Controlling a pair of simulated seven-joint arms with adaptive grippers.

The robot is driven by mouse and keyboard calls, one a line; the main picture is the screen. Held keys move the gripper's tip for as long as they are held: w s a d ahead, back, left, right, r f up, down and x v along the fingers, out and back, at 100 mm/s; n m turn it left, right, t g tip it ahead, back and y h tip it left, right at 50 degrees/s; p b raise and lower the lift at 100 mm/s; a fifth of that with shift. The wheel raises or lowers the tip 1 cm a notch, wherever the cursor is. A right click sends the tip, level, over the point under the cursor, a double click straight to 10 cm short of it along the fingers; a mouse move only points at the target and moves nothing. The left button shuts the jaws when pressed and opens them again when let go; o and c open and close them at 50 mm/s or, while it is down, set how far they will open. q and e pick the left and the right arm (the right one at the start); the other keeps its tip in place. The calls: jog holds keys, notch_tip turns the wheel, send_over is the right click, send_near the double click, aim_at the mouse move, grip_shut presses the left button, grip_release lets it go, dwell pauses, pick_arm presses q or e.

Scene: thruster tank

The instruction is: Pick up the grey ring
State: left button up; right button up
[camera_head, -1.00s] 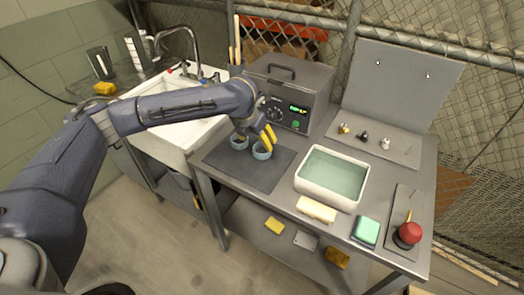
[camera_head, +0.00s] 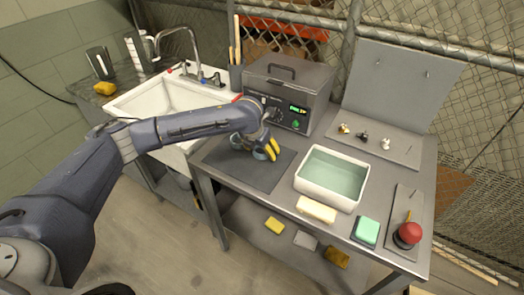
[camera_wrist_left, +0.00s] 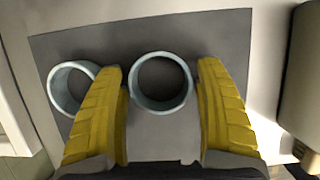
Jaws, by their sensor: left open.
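Two round, hollow blue-grey rings stand side by side on a dark mat (camera_head: 262,178). One ring (camera_wrist_left: 160,106) is between the two yellow fingers of my left gripper (camera_head: 271,150), with a small gap on each side in the left wrist view. My left gripper is open and low over the mat, fingers pointing down. In the head view this ring (camera_head: 259,155) is partly hidden by the fingers. The other ring (camera_wrist_left: 54,90) lies just outside the left finger, which covers part of its edge. My right gripper is not in view.
A white basin of liquid (camera_head: 327,193) stands right of the mat. A grey machine with a lit display (camera_head: 287,93) stands behind it. A sink (camera_head: 165,98) is at the left. A red button (camera_head: 409,233) and a green-topped block (camera_head: 366,231) are at the front right.

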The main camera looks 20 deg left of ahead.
pick_arm(q)
jog(key=c, duration=0.9)
notch_tip(320, 180, up, 20)
dwell(0.7)
